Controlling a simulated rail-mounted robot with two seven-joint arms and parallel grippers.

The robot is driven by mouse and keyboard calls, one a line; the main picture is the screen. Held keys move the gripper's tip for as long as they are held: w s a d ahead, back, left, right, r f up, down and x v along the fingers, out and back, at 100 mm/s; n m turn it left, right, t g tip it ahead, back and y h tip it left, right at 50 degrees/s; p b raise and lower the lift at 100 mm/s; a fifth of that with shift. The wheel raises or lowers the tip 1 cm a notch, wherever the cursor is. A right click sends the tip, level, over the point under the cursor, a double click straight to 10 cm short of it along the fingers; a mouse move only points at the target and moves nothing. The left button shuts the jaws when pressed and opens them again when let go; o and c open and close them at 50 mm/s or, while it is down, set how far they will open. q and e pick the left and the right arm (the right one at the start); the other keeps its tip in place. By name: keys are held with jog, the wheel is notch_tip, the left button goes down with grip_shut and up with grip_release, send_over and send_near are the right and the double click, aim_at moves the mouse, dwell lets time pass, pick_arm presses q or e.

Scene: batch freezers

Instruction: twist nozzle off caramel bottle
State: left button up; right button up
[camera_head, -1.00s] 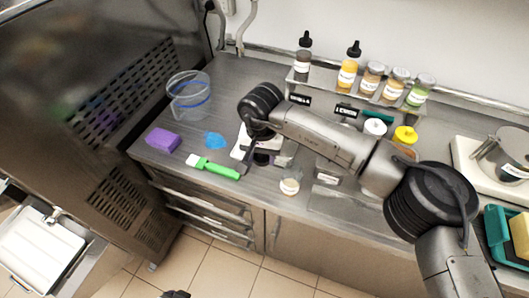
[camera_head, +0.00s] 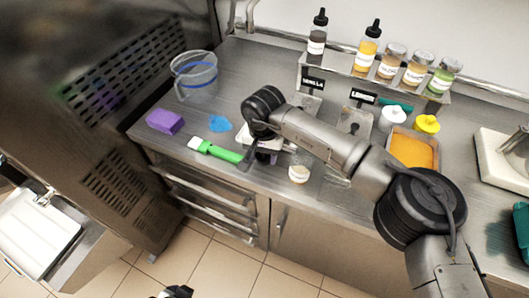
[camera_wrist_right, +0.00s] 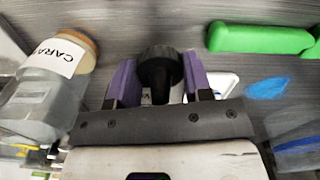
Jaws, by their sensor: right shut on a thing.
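My right gripper (camera_head: 262,152) reaches down at the counter's front edge. In the right wrist view, its two purple fingers (camera_wrist_right: 160,80) are shut on a black nozzle (camera_wrist_right: 160,66), one on each side. The bottle under it is mostly hidden by the gripper; a scrap of its label shows, not fully readable. A white flat thing lies behind it. A glass jar with a cork-coloured lid and a label starting "CARA" (camera_wrist_right: 50,75) stands beside the gripper; a similar jar is in the head view (camera_head: 299,171). A dark piece, perhaps my left gripper (camera_head: 175,292), shows at the bottom edge.
A green-handled tool (camera_head: 218,151), a blue patch (camera_head: 220,124), a purple sponge (camera_head: 165,121) and a clear pitcher (camera_head: 195,80) are to the left. A rack (camera_head: 345,82) with bottles and jars stands behind. An orange-filled tray (camera_head: 412,150) is to the right.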

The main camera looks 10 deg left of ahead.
jog(key=o, duration=1.1)
